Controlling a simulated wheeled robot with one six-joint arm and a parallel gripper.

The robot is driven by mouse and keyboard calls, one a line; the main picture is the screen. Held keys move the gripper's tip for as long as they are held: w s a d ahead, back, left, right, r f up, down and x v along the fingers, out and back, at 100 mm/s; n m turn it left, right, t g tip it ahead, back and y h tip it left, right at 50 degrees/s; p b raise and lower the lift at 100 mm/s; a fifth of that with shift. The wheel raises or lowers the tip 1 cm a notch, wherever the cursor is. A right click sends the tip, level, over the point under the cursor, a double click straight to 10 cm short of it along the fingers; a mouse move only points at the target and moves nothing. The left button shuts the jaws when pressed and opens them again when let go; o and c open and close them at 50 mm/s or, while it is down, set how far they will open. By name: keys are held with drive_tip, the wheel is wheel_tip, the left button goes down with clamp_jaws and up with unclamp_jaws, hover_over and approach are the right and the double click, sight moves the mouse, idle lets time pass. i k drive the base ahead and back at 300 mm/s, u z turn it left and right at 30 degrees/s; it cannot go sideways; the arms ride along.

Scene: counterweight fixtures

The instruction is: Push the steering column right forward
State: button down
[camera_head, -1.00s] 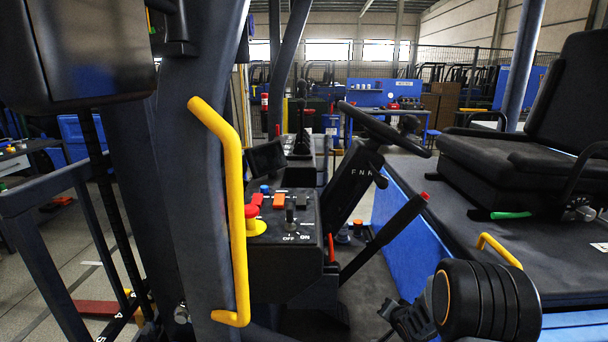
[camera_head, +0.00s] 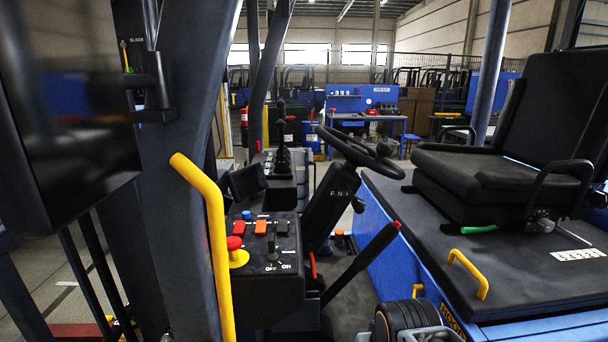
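The steering column (camera_head: 328,208) is a dark slanted post with letters on its upper face, in the middle of the head view. It leans up and to the right from the floor beside the control console. The black steering wheel (camera_head: 345,146) with a knob sits on its top. A dark, ribbed part of my arm shows at the bottom edge, below and to the right of the column and apart from it.
A yellow grab bar (camera_head: 213,245) on a dark pillar stands at the left. The console (camera_head: 272,262) carries buttons and switches. A red-tipped lever (camera_head: 372,255) rises right of the column's base. A black seat (camera_head: 500,165) and a yellow handle (camera_head: 468,272) are on the right platform.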

sight(331, 200)
drive_tip(key=k, duration=1)
drive_tip(key=z, duration=1.3)
drive_tip(key=i, duration=0.7)
drive_tip(key=u, duration=1.65)
drive_tip(key=i, duration=0.5)
